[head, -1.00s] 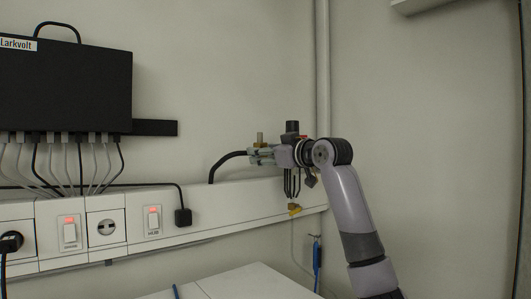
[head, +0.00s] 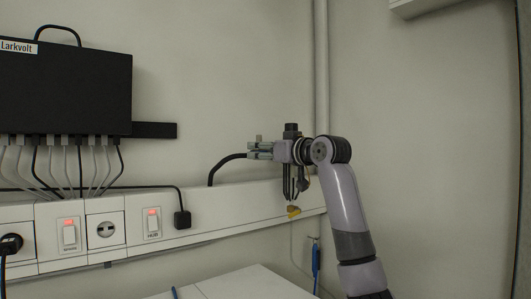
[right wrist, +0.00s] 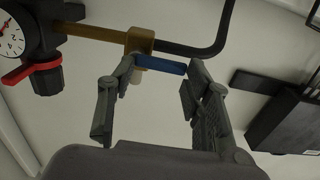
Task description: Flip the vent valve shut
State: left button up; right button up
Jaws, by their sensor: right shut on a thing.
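In the right wrist view, the vent valve is a brass body (right wrist: 139,42) with a blue lever (right wrist: 164,67), on a brass pipe. The lever points sideways to the right, between the finger ends of my right gripper (right wrist: 157,75). The gripper is shut on this lever, one finger at each end of it. In the head view my right gripper (head: 259,150) is at the wall above the white trunking, pointing left. The valve is largely hidden there behind the fingers. My left gripper is not in view.
A black hose (right wrist: 204,50) runs from the valve. A gauge (right wrist: 12,40) and a red lever (right wrist: 30,73) are close by. A black Larkvolt box (head: 65,92) with cables hangs at left. White trunking (head: 240,202) with switches and a hub plug (head: 182,219) runs below.

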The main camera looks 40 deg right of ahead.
jog(key=shift+r, duration=0.2)
jog(key=o, duration=0.7)
jog(key=shift+c, duration=0.2)
jog(key=o, duration=0.5)
jog(key=shift+w+f, duration=0.25)
jog(key=shift+w, duration=0.05)
jog(key=s, duration=0.4)
jog(key=s+a, duration=0.1)
jog(key=s, duration=0.6)
jog(key=shift+s+a, duration=0.2)
jog(key=shift+s, duration=0.2)
